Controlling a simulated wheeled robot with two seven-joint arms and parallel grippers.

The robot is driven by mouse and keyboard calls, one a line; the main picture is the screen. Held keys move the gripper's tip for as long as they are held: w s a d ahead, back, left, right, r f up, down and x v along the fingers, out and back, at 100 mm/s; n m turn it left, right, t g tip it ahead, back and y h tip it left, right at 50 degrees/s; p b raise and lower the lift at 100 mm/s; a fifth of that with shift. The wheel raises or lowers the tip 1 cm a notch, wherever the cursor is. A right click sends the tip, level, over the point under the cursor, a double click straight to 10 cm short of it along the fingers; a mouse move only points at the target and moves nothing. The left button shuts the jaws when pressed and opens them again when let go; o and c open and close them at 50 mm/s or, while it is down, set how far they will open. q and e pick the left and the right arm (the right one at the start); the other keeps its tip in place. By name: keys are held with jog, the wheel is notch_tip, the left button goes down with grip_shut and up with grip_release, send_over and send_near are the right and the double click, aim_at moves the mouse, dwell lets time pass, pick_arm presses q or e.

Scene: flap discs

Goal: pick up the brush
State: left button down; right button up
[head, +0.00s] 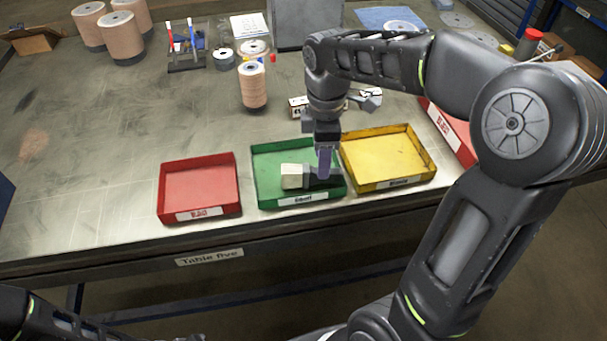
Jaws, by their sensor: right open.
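What looks like the brush (293,176), with a pale block-like end and a darker grey part to its right, lies in the green tray (264,197). My right gripper (324,176) points down into the right side of the green tray, at the brush's grey end. It is open. The gripper partly hides that end, and I cannot tell whether the fingers touch it or stand around it.
A red tray (199,188) stands left of the green one, and a yellow tray (386,158) right of it. Another red tray (448,130) is partly behind my right arm. Spools (252,86) and small items stand farther back.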

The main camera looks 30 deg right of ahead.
notch_tip(320, 180, down, 5)
jog(key=shift+p, duration=0.3)
dwell(0.4)
grip_shut()
dwell(0.3)
